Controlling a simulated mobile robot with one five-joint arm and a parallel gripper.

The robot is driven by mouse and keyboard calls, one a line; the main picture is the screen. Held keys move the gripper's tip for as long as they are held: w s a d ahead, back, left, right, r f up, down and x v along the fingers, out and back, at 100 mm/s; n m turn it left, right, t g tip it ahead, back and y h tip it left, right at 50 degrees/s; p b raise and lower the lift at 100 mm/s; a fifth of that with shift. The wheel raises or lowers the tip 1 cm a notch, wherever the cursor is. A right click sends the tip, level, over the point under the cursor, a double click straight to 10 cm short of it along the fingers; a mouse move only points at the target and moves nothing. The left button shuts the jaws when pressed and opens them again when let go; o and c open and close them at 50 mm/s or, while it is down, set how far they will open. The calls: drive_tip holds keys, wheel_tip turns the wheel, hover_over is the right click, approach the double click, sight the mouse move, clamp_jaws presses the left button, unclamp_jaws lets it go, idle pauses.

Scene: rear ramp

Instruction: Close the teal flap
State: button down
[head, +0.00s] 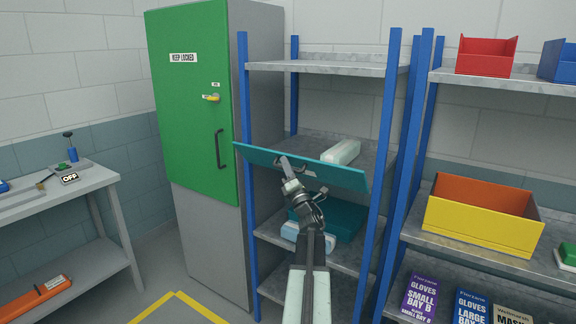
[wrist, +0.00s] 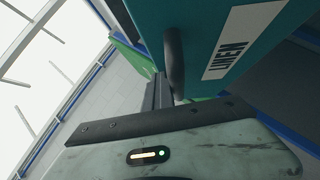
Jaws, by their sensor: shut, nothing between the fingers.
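The teal flap (head: 325,172) juts out from the middle of the blue-posted shelf rack and stands open, tilted, in the head view. In the wrist view the flap (wrist: 205,25) fills the upper middle, with a white LINEN label (wrist: 232,45) and a dark handle (wrist: 174,62). My gripper (head: 284,164) is shut and empty at the flap's outer face, close to the handle. In the wrist view my gripper's fingers (wrist: 158,92) end beside the handle's lower end; I cannot tell whether they touch it. My wrist hides part of the flap's lower edge.
A teal bin (head: 345,222) and a light blue pack (head: 308,237) lie on the shelf below the flap. A pale pack (head: 341,152) lies behind it. A green locker (head: 190,110) stands left, and a rack with a yellow bin (head: 480,228) stands right.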

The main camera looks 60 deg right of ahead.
drive_tip(key=c, duration=2.2)
unclamp_jaws()
drive_tip(key=shift+s+d+f+m+g+h, duration=0.3)
drive_tip(key=shift+d+g, duration=0.1)
drive_tip(key=shift+d, duration=0.2)
drive_tip(key=c, duration=1.7)
unclamp_jaws()
drive_tip(key=shift+w+a+t, duration=0.15)
drive_tip(key=shift+a+t, duration=0.1)
drive_tip(key=shift+t, duration=0.05)
drive_tip(key=b+v, duration=0.4)
drive_tip(key=v, duration=0.4)
drive_tip(key=shift+d+f+b, duration=0.2)
drive_tip(key=shift+f+b, duration=0.15)
drive_tip(key=shift+f, duration=0.1)
drive_tip(key=shift+s, duration=0.2)
